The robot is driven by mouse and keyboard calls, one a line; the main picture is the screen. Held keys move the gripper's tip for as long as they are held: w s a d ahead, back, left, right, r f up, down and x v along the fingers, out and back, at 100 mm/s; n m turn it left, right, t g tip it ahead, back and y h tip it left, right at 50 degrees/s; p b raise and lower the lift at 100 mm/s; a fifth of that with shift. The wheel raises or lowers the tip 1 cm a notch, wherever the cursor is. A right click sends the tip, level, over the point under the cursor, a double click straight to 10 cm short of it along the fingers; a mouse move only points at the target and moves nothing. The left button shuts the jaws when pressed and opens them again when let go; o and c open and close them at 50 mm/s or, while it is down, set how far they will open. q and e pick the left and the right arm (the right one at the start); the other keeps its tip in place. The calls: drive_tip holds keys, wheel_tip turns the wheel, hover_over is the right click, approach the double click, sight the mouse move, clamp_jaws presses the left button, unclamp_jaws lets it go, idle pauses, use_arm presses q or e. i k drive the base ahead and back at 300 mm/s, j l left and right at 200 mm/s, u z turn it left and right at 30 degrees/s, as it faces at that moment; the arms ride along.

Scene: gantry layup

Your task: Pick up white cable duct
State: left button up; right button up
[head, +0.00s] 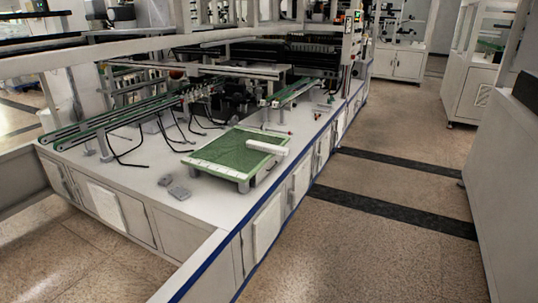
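A short white bar (267,147), which looks like the white cable duct, lies across the right edge of a green mat or panel (226,158). The panel sits raised on grey supports near the right edge of the white bench top. One end of the bar reaches past the panel's edge. Neither of my grippers shows in the head view, and nothing is touching the bar.
The white workbench (151,192) has cabinets below and a blue strip along its right edge. A green conveyor rail (108,124) and black cables are behind. An open aisle floor (385,195) lies to the right.

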sight(275, 149)
drive_tip(key=i+l+u, duration=0.25)
drive_tip(key=u, duration=0.3)
drive_tip(key=i+l+u, duration=0.1)
drive_tip(key=u, duration=0.3)
drive_tip(key=i+l+u, duration=0.1)
drive_tip(key=u, duration=0.25)
drive_tip(key=i+l+u, duration=0.1)
drive_tip(key=l+u, duration=0.6)
drive_tip(key=l, duration=0.15)
drive_tip(key=l+u, duration=0.35)
drive_tip(key=l, duration=0.55)
drive_tip(key=k+l+u, duration=0.2)
drive_tip(key=l, duration=1.65)
drive_tip(key=i, duration=0.15)
